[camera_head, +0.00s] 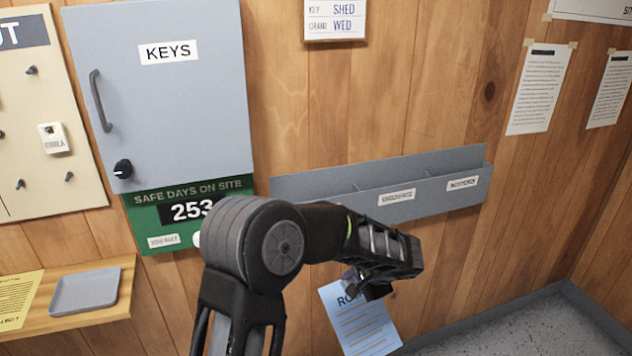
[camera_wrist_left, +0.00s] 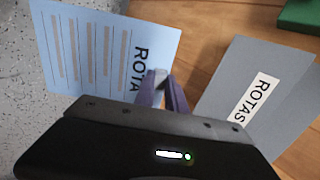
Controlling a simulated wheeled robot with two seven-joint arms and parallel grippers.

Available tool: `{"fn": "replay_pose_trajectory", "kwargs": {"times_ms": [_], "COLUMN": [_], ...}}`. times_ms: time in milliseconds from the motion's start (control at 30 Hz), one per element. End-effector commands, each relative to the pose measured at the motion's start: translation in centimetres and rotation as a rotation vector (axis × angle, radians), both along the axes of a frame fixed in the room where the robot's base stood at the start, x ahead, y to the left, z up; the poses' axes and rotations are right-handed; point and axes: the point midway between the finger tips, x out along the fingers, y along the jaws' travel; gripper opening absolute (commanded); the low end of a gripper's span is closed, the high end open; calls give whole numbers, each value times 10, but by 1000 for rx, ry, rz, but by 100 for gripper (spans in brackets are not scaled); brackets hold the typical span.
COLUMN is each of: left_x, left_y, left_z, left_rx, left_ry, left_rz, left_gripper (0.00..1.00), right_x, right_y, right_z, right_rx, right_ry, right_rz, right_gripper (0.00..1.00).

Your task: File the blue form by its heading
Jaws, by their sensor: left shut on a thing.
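The blue form (camera_head: 362,322) hangs below the wall rack. Its heading starts "RO" in the head view and reads "ROTA" in the left wrist view (camera_wrist_left: 90,50), its end hidden by a finger. My left gripper (camera_head: 368,285) is shut on the form's heading edge. The grey wall rack (camera_head: 335,183) has labelled pockets above the form. Two labels show at its middle and right, too small to read surely; my arm covers the lower left part. The left wrist view shows a grey pocket front (camera_wrist_left: 215,85) labelled "ROTAS", right of the fingers, apart from the form. My right gripper is not in view.
A grey key cabinet (camera_head: 190,110) and a green safe-days board (camera_head: 150,215) are on the wall left of the rack. A wooden shelf (camera_head: 110,305) with a grey tray (camera_head: 85,291) is at lower left.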

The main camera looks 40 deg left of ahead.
Motion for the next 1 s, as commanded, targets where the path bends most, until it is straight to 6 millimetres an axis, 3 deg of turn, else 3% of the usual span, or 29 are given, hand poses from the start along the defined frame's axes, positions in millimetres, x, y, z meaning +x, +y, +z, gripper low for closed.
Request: {"fn": "replay_pose_trajectory", "kwargs": {"times_ms": [100,300,400,533,700,1000], "left_x": [19,37,40,37,32,31], "left_y": [40,94,111,123,127,128], "left_z": [63,181,238,296,335,342], "left_rx": [223,537,647,742,796,806], "left_ry": [-114,-299,-369,-421,-449,-452], "left_rz": [-83,-156,-169,-173,-173,-173], "left_gripper": [0,0,0,0,0,0], "right_x": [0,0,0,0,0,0], "right_y": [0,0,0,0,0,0], "right_z": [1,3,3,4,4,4], "right_rx": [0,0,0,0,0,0], "right_ry": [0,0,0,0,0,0], "right_rz": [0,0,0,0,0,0], "right_gripper": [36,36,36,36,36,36]}}
